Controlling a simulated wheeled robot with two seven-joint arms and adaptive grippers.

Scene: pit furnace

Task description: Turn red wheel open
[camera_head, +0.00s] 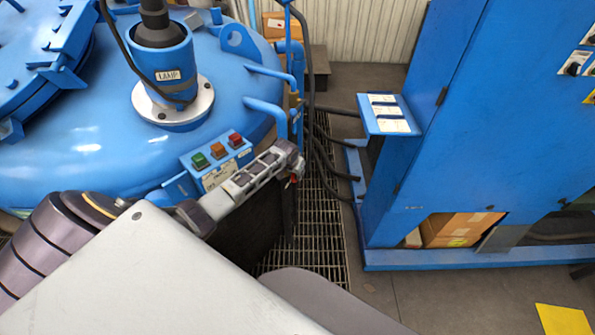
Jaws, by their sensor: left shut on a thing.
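My left gripper (291,160) reaches in from the left, over the front right side of the blue furnace. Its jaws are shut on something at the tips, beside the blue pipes. A small bit of red, seemingly the red wheel (292,181), shows just below the fingertips. Most of the wheel is hidden by the gripper, so how far it is turned cannot be told. My right gripper is not in view.
The blue furnace (90,150) carries a lamp housing (160,55) and a button box (217,163) close behind my left gripper. Blue pipes (265,110) and black hoses stand near the tips. A floor grating (325,215) lies below; a blue cabinet (480,130) stands right.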

